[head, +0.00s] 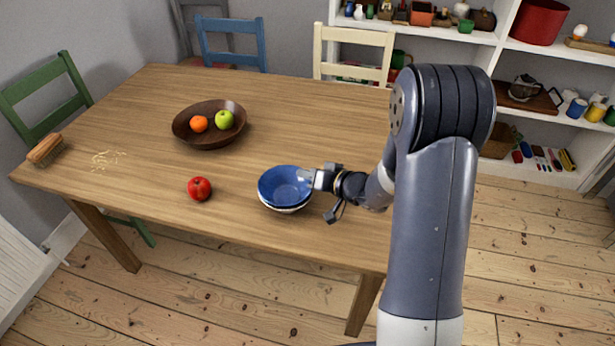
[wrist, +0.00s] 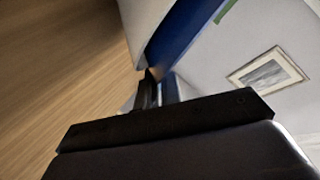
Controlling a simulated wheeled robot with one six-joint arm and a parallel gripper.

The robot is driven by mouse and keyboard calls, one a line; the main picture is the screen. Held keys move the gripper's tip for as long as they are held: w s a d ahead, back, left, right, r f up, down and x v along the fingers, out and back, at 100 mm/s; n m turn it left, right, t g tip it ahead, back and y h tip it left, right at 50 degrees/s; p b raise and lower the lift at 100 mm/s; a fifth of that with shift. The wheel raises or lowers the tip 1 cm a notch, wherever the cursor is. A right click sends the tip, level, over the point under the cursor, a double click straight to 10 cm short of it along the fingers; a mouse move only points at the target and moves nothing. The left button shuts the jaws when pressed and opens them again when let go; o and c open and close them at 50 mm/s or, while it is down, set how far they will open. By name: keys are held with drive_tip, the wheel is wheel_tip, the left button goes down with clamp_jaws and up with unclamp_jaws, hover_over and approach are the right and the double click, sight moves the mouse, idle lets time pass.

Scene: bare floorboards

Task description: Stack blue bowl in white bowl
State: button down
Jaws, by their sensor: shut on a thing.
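The blue bowl (head: 284,186) sits in the white bowl (head: 288,210) near the front edge of the table in the head view. Only a thin strip of the white bowl's rim and side shows below the blue one. My gripper (head: 308,178) is shut on the blue bowl's right rim. In the wrist view the blue bowl (wrist: 185,38) is a blue band at the fingers, with the pale white bowl (wrist: 143,22) beside it. Whether the blue bowl rests fully on the white one is hidden.
The wooden table (head: 130,170) holds a red apple (head: 199,189) left of the bowls and a brown fruit bowl (head: 188,137) behind. A brush (head: 45,149) lies at the far left. Chairs stand around the table; shelves (head: 560,125) stand at back right. Clear tabletop lies behind the bowls.

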drive_tip(key=shift+s+f, duration=0.25)
drive_tip(key=shift+f, duration=0.3)
drive_tip(key=c, duration=1.8)
unclamp_jaws()
drive_tip(key=shift+a+f, duration=0.1)
drive_tip(key=shift+o, duration=1.1)
drive_tip(key=shift+w+r, duration=0.1)
drive_tip(key=shift+r, duration=0.1)
drive_tip(key=shift+d+r, duration=0.15)
drive_tip(key=shift+d, duration=0.1)
drive_tip(key=b+v, duration=0.1)
drive_tip(key=v, duration=1)
drive_tip(key=shift+s+b, duration=0.3)
drive_tip(key=shift+b, duration=0.05)
drive_tip(key=shift+d+r, duration=0.1)
drive_tip(key=shift+d, duration=0.05)
